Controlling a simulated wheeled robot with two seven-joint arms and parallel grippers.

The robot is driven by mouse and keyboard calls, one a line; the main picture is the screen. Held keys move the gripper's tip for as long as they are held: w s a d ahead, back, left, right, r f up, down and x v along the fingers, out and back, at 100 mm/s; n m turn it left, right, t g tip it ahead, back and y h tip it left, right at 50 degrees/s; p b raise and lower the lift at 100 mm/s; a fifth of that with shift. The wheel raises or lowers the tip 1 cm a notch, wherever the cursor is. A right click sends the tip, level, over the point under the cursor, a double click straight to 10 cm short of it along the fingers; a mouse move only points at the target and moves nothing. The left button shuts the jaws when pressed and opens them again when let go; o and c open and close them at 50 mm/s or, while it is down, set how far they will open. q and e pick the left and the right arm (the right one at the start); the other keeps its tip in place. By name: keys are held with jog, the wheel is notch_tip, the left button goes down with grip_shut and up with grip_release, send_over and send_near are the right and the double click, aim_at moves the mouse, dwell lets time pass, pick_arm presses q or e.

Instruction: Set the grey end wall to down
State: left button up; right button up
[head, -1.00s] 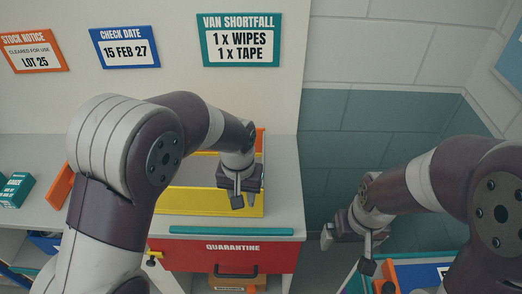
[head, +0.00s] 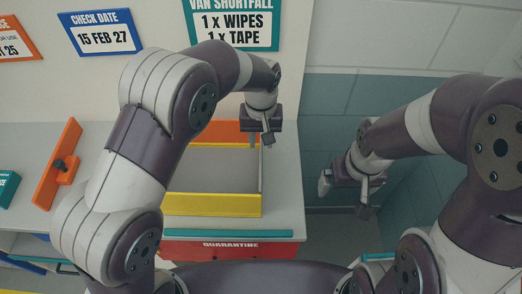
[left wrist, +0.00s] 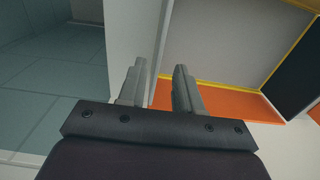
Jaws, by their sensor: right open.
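The grey end wall (head: 261,169) stands at the right end of an open box on the counter. It looks upright and thin in the head view. The box has a yellow front wall (head: 212,205). My left gripper (head: 267,138) is at the far right corner of the box, above the end wall. In the left wrist view its two fingers (left wrist: 158,88) are apart, with the pale panel of the end wall (left wrist: 140,40) running between them; contact cannot be told. My right gripper (head: 345,185) is open and empty, right of the counter.
An orange board (head: 57,165) with a dark knob lies left of the box. My left arm hides the box's left end. An orange back wall (left wrist: 245,105) shows in the wrist view. Below the counter is a red quarantine front (head: 230,250). A tiled wall stands to the right.

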aim_at(261, 154)
pick_arm(q)
jog(key=f, duration=0.1)
jog(key=f+p, duration=0.1)
jog(key=f, duration=0.2)
jog(key=shift+s, duration=0.35)
jog(key=f, duration=0.2)
jog(key=w+f+p, duration=0.1)
jog(key=f, duration=0.2)
jog(key=shift+w, duration=0.1)
jog(key=shift+f, duration=0.25)
jog(key=shift+s, duration=0.35)
jog(key=shift+w, duration=0.15)
grip_shut()
